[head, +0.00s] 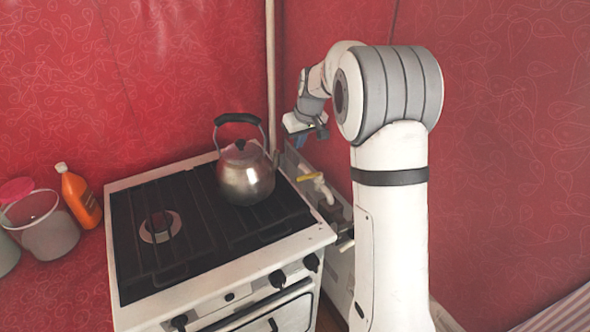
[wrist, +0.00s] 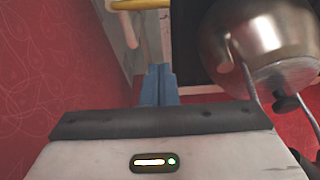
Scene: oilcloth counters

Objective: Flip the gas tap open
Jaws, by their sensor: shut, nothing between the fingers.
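The gas tap has a yellow lever (head: 309,176) on a pale pipe, in the gap just right of the stove. The lever lies roughly sideways in the head view. In the wrist view the yellow lever (wrist: 140,4) shows at the top edge, partly cut off, with the pale pipe beside it. My gripper (head: 321,131) is above and a little behind the tap, apart from it. In the wrist view its blue fingers (wrist: 158,84) are together with nothing between them, short of the lever.
A steel kettle (head: 246,178) with a black handle stands on the white stove (head: 222,275), close left of my gripper; it also fills the upper right of the wrist view (wrist: 262,40). An orange bottle (head: 80,197) and a bucket (head: 48,232) stand left. A vertical pipe (head: 270,70) runs up the corner.

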